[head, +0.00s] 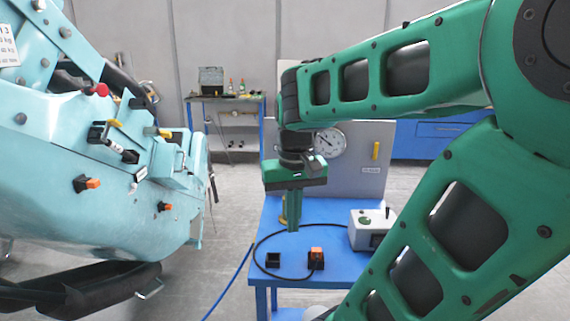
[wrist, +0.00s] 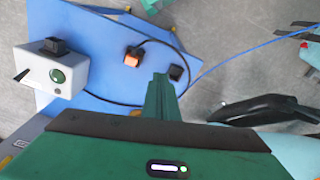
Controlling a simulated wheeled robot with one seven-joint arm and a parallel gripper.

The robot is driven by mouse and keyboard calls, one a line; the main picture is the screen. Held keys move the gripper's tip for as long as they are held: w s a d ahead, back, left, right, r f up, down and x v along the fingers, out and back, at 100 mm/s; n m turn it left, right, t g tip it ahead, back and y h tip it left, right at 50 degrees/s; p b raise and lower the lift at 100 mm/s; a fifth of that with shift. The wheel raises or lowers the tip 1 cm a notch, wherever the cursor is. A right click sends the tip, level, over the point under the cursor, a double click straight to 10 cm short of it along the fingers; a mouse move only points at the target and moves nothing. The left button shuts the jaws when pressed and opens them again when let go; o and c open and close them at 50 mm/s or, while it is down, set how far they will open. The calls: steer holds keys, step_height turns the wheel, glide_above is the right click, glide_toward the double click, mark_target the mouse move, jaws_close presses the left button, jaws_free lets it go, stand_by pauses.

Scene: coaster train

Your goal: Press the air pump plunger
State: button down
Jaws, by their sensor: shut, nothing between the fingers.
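My gripper (head: 293,229) is shut and empty, pointing down above the blue table (head: 330,270). In the wrist view its closed fingers (wrist: 161,82) overlap the blue table top, beside a small black socket (wrist: 176,73). No part is clearly recognisable as an air pump plunger. A grey box (head: 362,238) stands on the table to the right of my gripper, with a green round button and a black lever. In the wrist view the box (wrist: 35,66) also shows a black block on top. A yellow part (head: 283,212) is mostly hidden behind my gripper.
A panel with a round gauge (head: 329,142) stands behind the table. An orange-and-black connector (head: 316,258) with a black cable lies near the table's front. The light-blue train car (head: 90,200) fills the left. A small bench (head: 225,98) stands far back. Floor between is clear.

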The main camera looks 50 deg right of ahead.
steer(key=w+d+r+m+h, duration=0.1)
steer(key=w+d+r, duration=0.5)
steer(key=r, duration=0.3)
steer(key=w+d+r+m+t+h, duration=0.1)
steer(key=w+d+r, duration=0.5)
steer(key=d+r, duration=0.2)
steer(key=shift+w+r+m+t, duration=0.25)
steer(key=shift+r+m+t, duration=0.05)
steer(key=shift+r, duration=0.5)
steer(key=shift+f, duration=0.1)
steer(key=x, duration=1.2)
steer(key=shift+s+a+f, duration=0.25)
steer(key=shift+a+f, duration=0.1)
steer(key=shift+f, duration=0.65)
step_height(320, 180, down, 5)
steer(key=shift+f, duration=0.2)
steer(key=shift+s+a+f, duration=0.1)
steer(key=shift+f, duration=0.15)
